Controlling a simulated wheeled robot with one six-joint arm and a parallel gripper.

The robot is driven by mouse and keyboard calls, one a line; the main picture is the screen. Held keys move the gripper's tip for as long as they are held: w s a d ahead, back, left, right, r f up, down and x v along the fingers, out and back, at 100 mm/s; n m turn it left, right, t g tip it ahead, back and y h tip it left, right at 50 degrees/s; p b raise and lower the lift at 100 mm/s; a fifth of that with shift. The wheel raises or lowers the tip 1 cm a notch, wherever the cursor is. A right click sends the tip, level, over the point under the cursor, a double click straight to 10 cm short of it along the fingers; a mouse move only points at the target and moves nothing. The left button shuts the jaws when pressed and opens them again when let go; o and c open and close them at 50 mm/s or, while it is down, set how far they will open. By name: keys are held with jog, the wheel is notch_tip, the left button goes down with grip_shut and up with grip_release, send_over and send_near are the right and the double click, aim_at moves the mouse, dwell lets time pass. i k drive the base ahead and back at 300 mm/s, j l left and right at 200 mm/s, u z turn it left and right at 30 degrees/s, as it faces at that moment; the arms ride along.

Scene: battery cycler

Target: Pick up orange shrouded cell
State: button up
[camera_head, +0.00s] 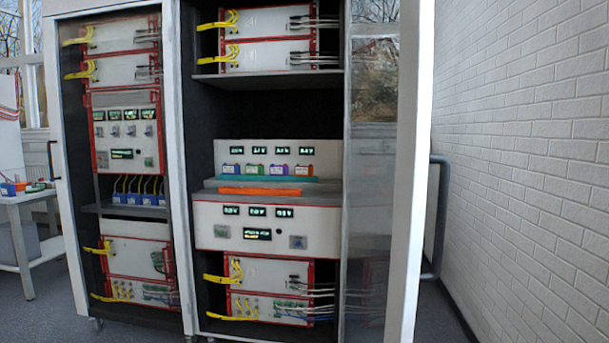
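Several small coloured cells stand in a row on a ledge in the open middle bay of the cabinet. My gripper is not in view.
A teal strip (300,179) and an orange strip (260,191) lie in front of the cells, above a panel with displays (267,228). A shelf (267,80) is above. A glass door (372,180) stands at right, beside a brick wall (530,150).

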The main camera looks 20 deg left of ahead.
aim_at(299, 170)
jog(key=k+j+u, duration=0.1)
jog(key=u, duration=2.85)
jog(key=l+u, duration=0.15)
jog(key=u, duration=0.2)
jog(key=i+l+z, duration=0.5)
jog(key=k, duration=0.05)
